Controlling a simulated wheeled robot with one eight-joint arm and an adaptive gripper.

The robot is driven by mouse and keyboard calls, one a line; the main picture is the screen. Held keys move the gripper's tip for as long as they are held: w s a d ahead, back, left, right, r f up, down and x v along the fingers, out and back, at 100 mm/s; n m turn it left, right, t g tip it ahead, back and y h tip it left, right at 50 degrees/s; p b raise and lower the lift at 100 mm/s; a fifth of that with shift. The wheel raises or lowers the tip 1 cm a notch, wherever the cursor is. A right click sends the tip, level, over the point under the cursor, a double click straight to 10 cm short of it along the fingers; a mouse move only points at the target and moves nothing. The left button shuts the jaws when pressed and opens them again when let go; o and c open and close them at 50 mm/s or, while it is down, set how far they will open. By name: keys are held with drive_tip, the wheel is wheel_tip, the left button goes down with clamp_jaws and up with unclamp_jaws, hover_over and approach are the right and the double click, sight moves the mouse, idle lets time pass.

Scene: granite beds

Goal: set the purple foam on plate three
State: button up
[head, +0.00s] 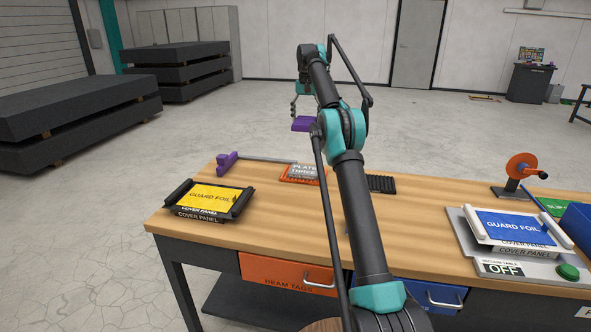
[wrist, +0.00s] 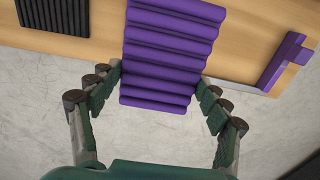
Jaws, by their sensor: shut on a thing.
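The purple foam (head: 303,124) is a flat block held up in the air above and beyond the bench's far edge in the head view. In the wrist view the purple foam (wrist: 172,60) is ridged and sits between the finger tips. My gripper (head: 305,110) is shut on it; in the wrist view my gripper (wrist: 163,88) has a finger at each side of the foam. Plate three (head: 299,173) is an orange-edged plate with a pale label, lying near the bench's far edge, below the foam in the picture. My arm stands just right of it. Plate three does not show in the wrist view.
A purple stand with a grey bar (head: 228,162) is left of plate three; a black ribbed pad (head: 381,184) is right. A yellow guard foil (head: 208,196) lies front left, a blue one (head: 512,227) right. An orange reel (head: 521,166) stands at the back right.

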sight(305, 168)
drive_tip(key=shift+w+a+f, duration=0.1)
drive_tip(key=shift+f, duration=0.3)
wheel_tip(305, 168, down, 19)
drive_tip(key=shift+f, duration=0.15)
idle(0.3)
drive_tip(key=o, duration=1)
drive_tip(key=shift+c, duration=0.2)
